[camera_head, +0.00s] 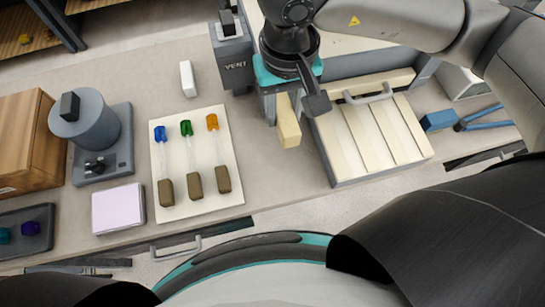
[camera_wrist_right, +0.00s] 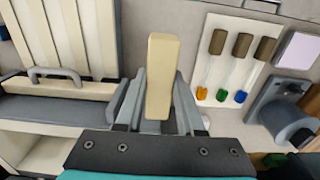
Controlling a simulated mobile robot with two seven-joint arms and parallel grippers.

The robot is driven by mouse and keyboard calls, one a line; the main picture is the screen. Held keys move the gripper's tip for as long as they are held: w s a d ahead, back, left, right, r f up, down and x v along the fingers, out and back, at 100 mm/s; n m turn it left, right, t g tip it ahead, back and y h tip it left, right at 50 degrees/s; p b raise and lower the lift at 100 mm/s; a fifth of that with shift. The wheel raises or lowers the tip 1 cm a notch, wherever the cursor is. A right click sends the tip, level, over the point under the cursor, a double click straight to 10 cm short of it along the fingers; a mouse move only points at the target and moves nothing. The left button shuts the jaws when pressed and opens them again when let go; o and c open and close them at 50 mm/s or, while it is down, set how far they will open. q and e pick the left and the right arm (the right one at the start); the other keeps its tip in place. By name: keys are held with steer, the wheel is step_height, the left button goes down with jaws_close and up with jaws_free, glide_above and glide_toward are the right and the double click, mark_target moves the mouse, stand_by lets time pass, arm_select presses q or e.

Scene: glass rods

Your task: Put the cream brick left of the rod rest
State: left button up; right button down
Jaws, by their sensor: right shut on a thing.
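The cream brick (camera_head: 288,124) is a long pale block. My right gripper (camera_head: 284,98) is shut on it and holds it between the rod rest and the grey slatted box. In the right wrist view the cream brick (camera_wrist_right: 163,70) stands out between the two fingers of my right gripper (camera_wrist_right: 160,105). The rod rest appears to be the cream board (camera_head: 230,180), with several rods lying on it. The rods have blue, green and orange ends and brown blocks at their near ends. My left gripper is not in view.
A grey box with cream slats and a handle (camera_head: 368,141) stands right of the brick. A white block (camera_head: 187,79) lies behind the board. A grey cylinder device (camera_head: 85,117), a lilac pad (camera_head: 118,208) and a wooden box (camera_head: 33,142) stand to the left. A blue block (camera_head: 438,120) lies far right.

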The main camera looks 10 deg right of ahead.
glide_above(282, 161)
step_height(282, 161, down, 13)
steer(key=shift+r, duration=0.1)
steer(key=shift+a+f+b, duration=0.1)
steer(key=shift+f+b, duration=0.3)
steer(key=shift+f, duration=2.2)
steer(key=shift+f+b, duration=0.25)
steer(key=shift+b, duration=0.05)
steer(key=c, duration=0.5)
jaws_free()
steer(key=shift+r, duration=0.1)
steer(key=shift+r, duration=0.1)
step_height(282, 161, up, 12)
steer(key=shift+r+p, duration=0.1)
steer(key=shift+p, duration=0.6)
